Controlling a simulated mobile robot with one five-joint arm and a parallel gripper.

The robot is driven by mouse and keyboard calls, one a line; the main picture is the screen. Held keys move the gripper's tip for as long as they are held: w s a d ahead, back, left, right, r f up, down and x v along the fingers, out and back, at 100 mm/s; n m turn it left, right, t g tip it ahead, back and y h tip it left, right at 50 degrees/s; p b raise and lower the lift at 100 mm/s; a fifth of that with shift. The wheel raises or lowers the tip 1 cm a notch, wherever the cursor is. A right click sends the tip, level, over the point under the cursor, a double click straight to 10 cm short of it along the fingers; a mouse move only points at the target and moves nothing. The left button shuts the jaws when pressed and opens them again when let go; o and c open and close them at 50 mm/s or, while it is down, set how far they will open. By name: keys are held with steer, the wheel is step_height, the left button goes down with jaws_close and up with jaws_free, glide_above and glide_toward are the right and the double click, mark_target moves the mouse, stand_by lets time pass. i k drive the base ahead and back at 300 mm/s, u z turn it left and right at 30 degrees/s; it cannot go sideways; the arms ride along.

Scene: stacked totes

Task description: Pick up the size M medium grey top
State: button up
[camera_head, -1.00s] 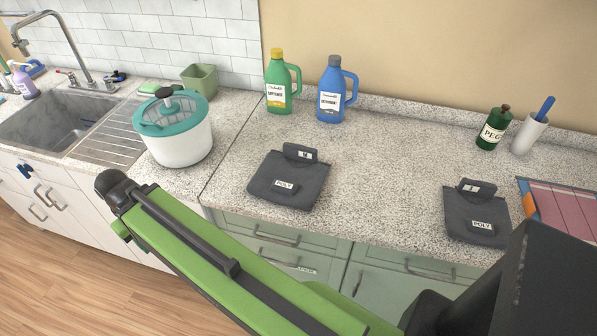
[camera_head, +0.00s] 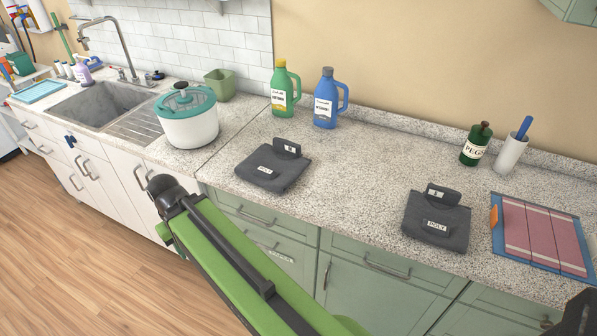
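Two dark grey folded tops lie flat on the speckled counter in the head view. The left top (camera_head: 272,168) has a raised size tag and a POLY label; its tag is too small to read now but looked like M a second ago. The right top (camera_head: 436,222) has a similar tag and POLY label; its size letter is unclear. My green arm crosses the lower middle of the view, below the left top, with its black joint in front of the cabinets. My gripper is not visible.
A green bottle (camera_head: 285,90) and a blue bottle (camera_head: 329,100) stand behind the left top. A teal-lidded white pot (camera_head: 188,122) stands to its left, near the sink (camera_head: 98,104). A striped cloth (camera_head: 541,236) lies right of the right top. The counter between the tops is clear.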

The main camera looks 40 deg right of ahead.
mark_target(275, 167)
steer(key=u, duration=0.15)
steer(key=i, duration=0.9)
steer(key=z, duration=0.05)
